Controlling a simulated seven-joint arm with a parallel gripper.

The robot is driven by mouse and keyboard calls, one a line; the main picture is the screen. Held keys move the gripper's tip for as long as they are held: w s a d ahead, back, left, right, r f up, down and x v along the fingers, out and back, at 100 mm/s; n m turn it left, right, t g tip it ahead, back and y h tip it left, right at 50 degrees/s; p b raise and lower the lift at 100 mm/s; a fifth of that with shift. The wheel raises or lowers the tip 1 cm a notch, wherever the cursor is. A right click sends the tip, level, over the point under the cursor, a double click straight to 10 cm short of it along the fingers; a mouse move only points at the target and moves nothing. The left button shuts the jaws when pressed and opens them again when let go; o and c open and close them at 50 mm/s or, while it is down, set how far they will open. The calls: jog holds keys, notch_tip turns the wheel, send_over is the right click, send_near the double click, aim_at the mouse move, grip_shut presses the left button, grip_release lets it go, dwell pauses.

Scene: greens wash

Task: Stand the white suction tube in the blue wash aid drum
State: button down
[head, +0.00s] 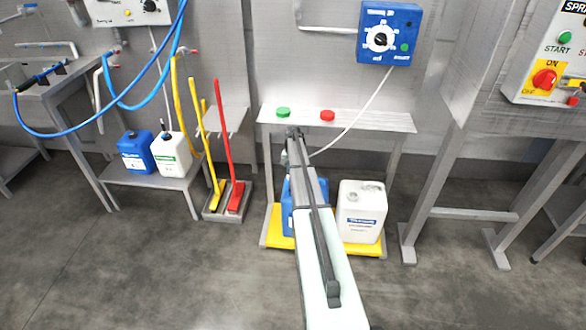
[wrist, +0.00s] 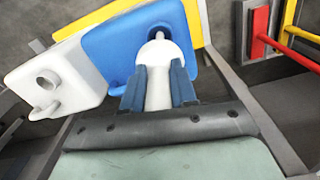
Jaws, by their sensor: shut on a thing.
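The blue wash aid drum (head: 287,212) stands on the yellow tray (head: 370,249), mostly hidden behind my arm in the head view. In the wrist view the blue drum (wrist: 112,45) lies just beyond my gripper (wrist: 158,85). My gripper is shut on the white suction tube (wrist: 158,95), whose wide rounded white part shows between the blue fingers. A thin end of the tube shows at the dark opening in the drum's top. I cannot tell whether the tube is inside the opening or above it. In the head view my gripper (head: 294,135) is near the front edge of the shelf.
A white drum (head: 362,212) stands right of the blue one, its opening uncovered. A green cap (head: 283,112) and a red cap (head: 327,115) lie on the metal shelf (head: 375,121). A thin white hose (head: 362,107) hangs from the blue dosing box (head: 389,35). Brushes (head: 236,195) stand left.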

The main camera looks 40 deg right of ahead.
notch_tip(320, 180, down, 7)
dwell(0.9)
dwell(0.4)
jog(key=c, duration=0.8)
grip_release()
jog(key=shift+r, duration=0.1)
notch_tip(320, 180, up, 14)
jog(key=shift+f, duration=0.15)
dwell(0.3)
